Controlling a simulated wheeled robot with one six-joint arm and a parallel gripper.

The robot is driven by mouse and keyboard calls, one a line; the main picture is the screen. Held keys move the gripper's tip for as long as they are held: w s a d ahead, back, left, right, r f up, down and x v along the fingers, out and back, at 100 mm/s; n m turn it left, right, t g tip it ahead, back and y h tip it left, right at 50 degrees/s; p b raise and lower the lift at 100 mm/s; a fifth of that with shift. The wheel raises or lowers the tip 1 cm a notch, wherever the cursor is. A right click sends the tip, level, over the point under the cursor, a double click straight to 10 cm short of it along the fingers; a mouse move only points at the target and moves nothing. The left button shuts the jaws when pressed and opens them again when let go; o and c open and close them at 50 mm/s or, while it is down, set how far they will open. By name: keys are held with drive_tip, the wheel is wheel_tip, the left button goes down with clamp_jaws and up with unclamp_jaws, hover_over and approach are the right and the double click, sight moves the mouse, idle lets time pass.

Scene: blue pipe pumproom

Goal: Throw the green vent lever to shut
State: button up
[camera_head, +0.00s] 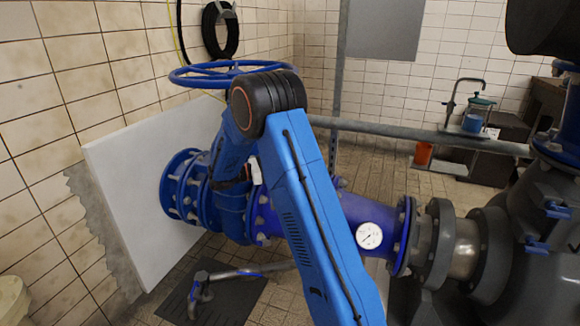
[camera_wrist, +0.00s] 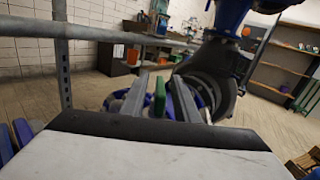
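The green vent lever (camera_wrist: 158,97) shows in the wrist view as a short upright green bar near the middle. My gripper (camera_wrist: 160,98) has its two grey fingers apart, one on each side of the lever. The fingers do not appear to be closed on it. How deep the lever sits between them is hard to tell. In the head view my blue arm hides the lever, and my gripper is mostly hidden behind the arm as well.
A blue pipe (camera_head: 370,213) with a round white gauge (camera_head: 369,235) runs behind my arm. A large blue handwheel (camera_head: 195,75) stands above the pipe at left. A grey rail (camera_head: 420,134) crosses behind, and an orange bucket (camera_head: 423,153) stands beyond it.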

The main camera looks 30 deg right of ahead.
wheel_tip(320, 180, up, 10)
idle(0.6)
drive_tip(key=shift+s+d+f, duration=0.1)
